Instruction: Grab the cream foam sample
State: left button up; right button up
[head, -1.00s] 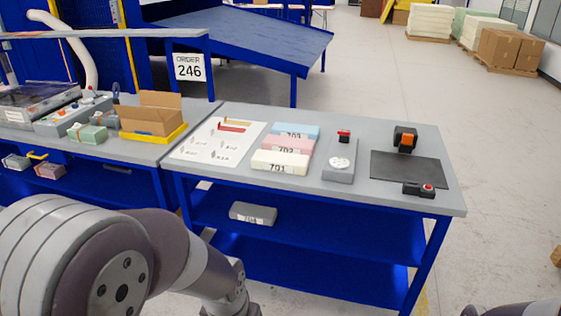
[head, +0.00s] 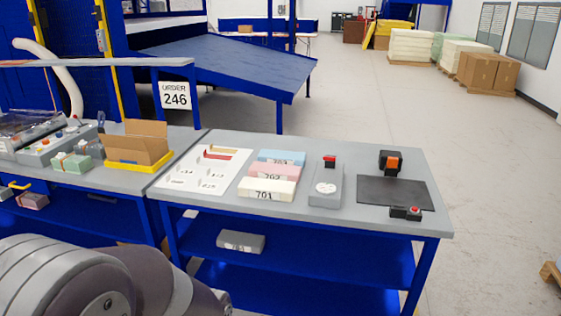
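The cream foam sample (head: 268,190), marked 701, lies on the grey table top (head: 400,222) near its front edge. It is the nearest of three foam blocks in a row. The pink block (head: 274,172), marked 702, lies just behind it, and the blue block (head: 281,157) lies behind the pink one. Part of my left arm fills the lower left of the head view, short of the table. Neither of my grippers shows.
A printed sheet (head: 207,168) lies left of the foams. A grey block (head: 241,241) sits on the lower shelf. A cardboard box (head: 138,142) stands left.

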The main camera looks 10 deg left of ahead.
aim_at(283, 191)
jog(key=i+j+z, duration=0.15)
jog(key=i+j, duration=0.2)
jog(key=i, duration=0.25)
jog(key=i+j+z, duration=0.1)
jog(key=i+j, duration=0.3)
jog(key=i, duration=0.2)
